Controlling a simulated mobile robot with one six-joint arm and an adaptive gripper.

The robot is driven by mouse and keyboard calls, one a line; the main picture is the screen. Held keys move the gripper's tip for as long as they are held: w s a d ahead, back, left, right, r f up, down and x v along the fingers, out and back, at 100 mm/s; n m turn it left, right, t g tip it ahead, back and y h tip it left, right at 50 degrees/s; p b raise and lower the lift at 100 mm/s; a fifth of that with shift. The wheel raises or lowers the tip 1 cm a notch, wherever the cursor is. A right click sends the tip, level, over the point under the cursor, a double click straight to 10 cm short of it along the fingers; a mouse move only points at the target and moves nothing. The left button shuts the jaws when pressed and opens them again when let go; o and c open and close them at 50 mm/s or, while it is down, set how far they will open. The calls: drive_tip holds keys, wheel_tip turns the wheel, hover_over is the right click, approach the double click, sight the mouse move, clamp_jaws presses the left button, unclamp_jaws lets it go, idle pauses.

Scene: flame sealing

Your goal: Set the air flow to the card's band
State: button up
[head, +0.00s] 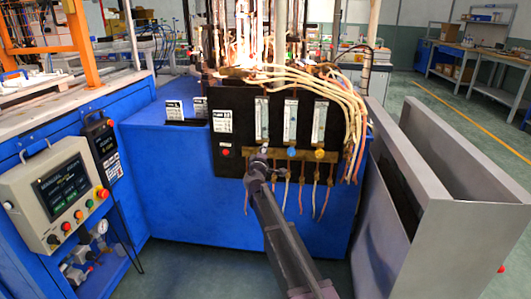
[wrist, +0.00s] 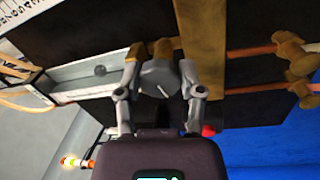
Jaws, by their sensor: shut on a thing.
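A black panel (head: 240,103) carries three upright flow tubes: left (head: 262,118), middle (head: 290,120) and right (head: 319,123). My gripper (head: 262,157) is at the knob below the left tube and mostly hides it. In the wrist view my gripper (wrist: 160,76) is shut on a grey valve knob (wrist: 157,80), one finger on each side. A flow tube (wrist: 75,82) runs left from that knob, with a dark round float (wrist: 100,70) inside near the knob end. A white card (head: 222,121) is on the panel's left; its text is too small to read.
A blue knob (head: 291,152) and an orange knob (head: 319,154) sit right of my gripper. A red button (head: 226,152) is below the card. Pale hoses (head: 345,95) hang at the right. A grey metal bin (head: 450,225) stands right; flames (head: 243,50) burn above.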

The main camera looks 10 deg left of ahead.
drive_tip(key=shift+w, duration=0.1)
idle(0.3)
drive_tip(key=o, duration=1.2)
drive_tip(key=shift+c, duration=0.2)
drive_tip(key=shift+s, duration=0.2)
